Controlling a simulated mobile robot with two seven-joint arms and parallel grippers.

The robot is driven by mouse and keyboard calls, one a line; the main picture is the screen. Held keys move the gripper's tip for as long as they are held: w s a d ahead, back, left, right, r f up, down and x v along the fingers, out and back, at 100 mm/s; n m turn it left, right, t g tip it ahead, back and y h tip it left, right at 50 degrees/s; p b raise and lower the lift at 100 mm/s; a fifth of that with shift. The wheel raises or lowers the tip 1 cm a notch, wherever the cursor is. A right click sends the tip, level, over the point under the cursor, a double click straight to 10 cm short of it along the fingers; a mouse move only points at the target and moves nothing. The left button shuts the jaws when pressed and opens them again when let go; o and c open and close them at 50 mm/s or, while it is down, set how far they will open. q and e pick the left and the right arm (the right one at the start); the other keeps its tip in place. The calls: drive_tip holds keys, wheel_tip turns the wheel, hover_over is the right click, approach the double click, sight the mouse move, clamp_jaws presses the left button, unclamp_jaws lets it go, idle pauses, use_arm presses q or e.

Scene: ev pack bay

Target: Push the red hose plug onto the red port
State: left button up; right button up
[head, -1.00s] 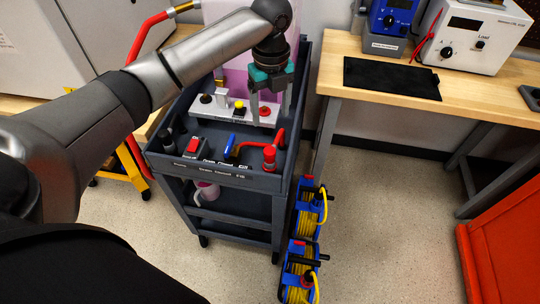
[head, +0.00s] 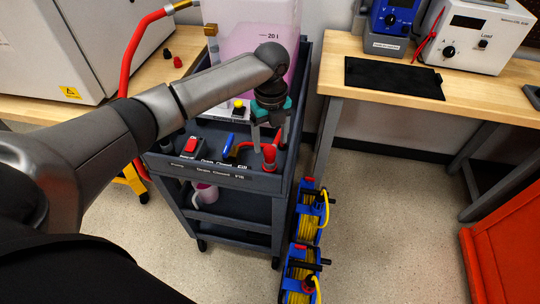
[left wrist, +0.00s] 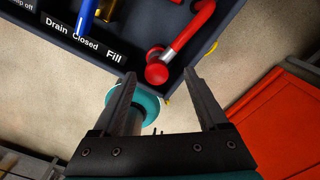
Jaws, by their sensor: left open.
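On the near right corner of the cart, a red hose plug (head: 268,152) shows its round end, just below my left gripper. In the left wrist view the red plug (left wrist: 157,75) has a silver collar and a red bent tube behind it. A smaller red round part, perhaps the red port (left wrist: 155,52), lies just beyond it; I cannot tell whether the two touch. My left gripper (head: 268,134) is open and points down. My right gripper is not in view.
The grey cart (head: 228,179) also carries a red switch (head: 192,145), a blue lever (head: 229,140) and a pink-filled tank (head: 240,40). Cable reels (head: 304,262) stand on the floor beside it. A wooden bench (head: 455,105) is at right, with an orange cabinet (head: 505,255) nearer.

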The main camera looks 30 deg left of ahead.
sight(270, 149)
use_arm(q)
drive_tip(key=f, duration=0.1)
drive_tip(key=f+b, duration=0.1)
drive_tip(key=f, duration=0.2)
drive_tip(key=shift+s+f+b, duration=0.35)
drive_tip(key=shift+s, duration=0.05)
drive_tip(key=shift+f, duration=0.25)
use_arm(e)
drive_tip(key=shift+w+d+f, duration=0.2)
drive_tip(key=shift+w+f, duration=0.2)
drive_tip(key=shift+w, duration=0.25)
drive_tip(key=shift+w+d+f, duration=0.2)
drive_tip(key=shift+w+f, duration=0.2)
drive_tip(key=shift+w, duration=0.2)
use_arm(q)
drive_tip(key=shift+c, duration=0.2)
drive_tip(key=c, duration=0.4)
clamp_jaws()
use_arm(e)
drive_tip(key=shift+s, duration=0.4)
